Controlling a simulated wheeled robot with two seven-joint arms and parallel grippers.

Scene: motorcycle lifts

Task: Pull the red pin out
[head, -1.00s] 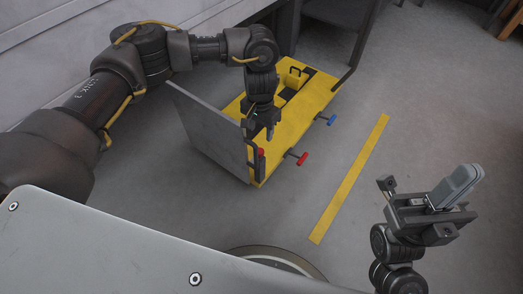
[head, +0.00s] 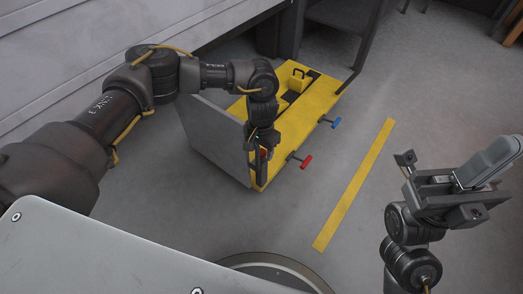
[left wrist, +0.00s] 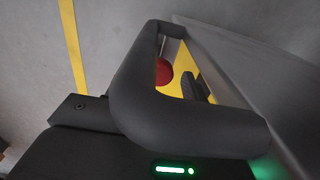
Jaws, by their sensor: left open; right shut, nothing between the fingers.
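The red pin (head: 306,161), a short dark rod with a red cross grip, sticks out of the near side of the yellow lift (head: 321,95). My left gripper (head: 262,150) is open. It points down beside the upright grey panel, left of the pin and apart from it. A smaller red part (head: 263,155) shows close to its fingers. In the left wrist view a thick dark bar bends across the middle, with a round red part (left wrist: 164,72) behind it; I cannot tell which red part that is. My right gripper (head: 493,163) is shut and empty, far right of the lift.
A blue-handled pin (head: 335,123) sits further along the same side. The grey panel (head: 214,138) stands at the lift's end. A yellow block with a dark handle (head: 299,78) is on the lift. A yellow floor stripe (head: 353,187) crosses clear floor.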

